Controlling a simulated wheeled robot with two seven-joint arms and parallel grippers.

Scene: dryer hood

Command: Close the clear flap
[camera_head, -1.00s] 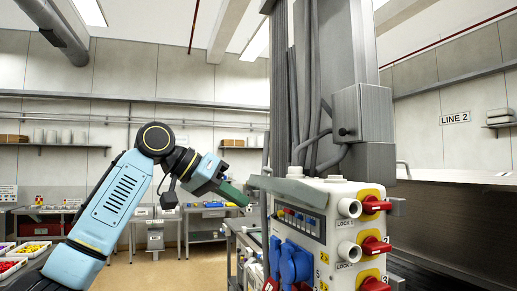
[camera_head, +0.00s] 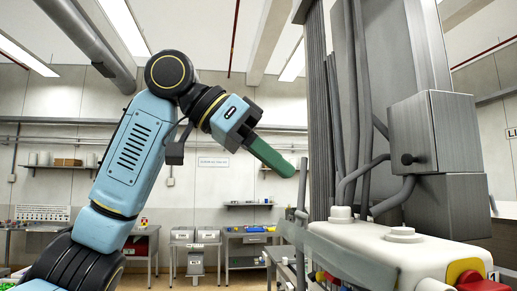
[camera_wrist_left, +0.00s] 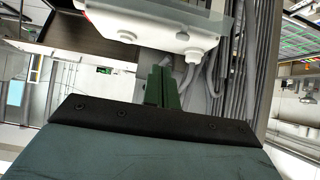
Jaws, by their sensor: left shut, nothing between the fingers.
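The clear flap (camera_head: 350,258) shows as a grey, see-through panel standing out from the upper front edge of the white switch box (camera_head: 400,240). It looks raised, not lying over the box front. The lower box front is out of the head view. My left gripper (camera_head: 285,169) is shut and empty, its green fingers pointing right and slightly down. In the picture it is above and left of the flap, apart from it. In the left wrist view its fingers (camera_wrist_left: 161,90) are together below the white box (camera_wrist_left: 150,22). My right gripper is not in view.
A grey column (camera_head: 385,90) with vertical pipes and a junction box (camera_head: 433,135) rises behind the switch box. A red rotary switch (camera_head: 475,280) is at its right. Workbenches (camera_head: 245,245) stand along the back wall. Open air lies around my left gripper.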

